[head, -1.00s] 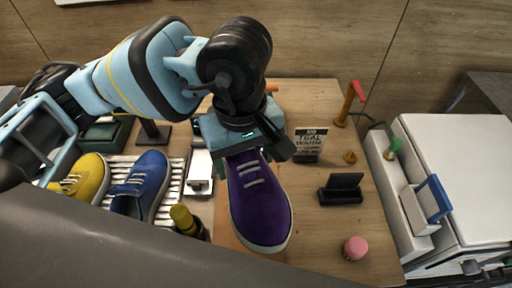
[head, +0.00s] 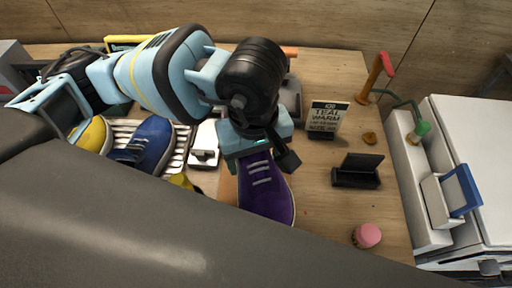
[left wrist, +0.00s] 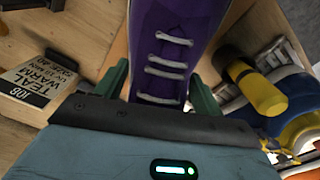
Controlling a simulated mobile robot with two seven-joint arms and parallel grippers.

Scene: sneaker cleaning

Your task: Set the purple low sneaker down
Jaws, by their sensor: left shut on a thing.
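The purple low sneaker (head: 265,190) has white laces and a pale sole edge. My left gripper (head: 248,152) is shut on its heel end, and the toe points toward the front of the table. In the left wrist view the sneaker (left wrist: 165,75) lies between the two green fingers (left wrist: 160,92). My right gripper does not show.
A white slatted rack (head: 181,150) at left holds a blue sneaker (head: 153,143) and a yellow sneaker (head: 91,135). A sign (head: 325,118), a black holder (head: 357,172) and a pink item (head: 366,235) stand to the right. The wooden table (head: 318,215) is bare between sneaker and pink item.

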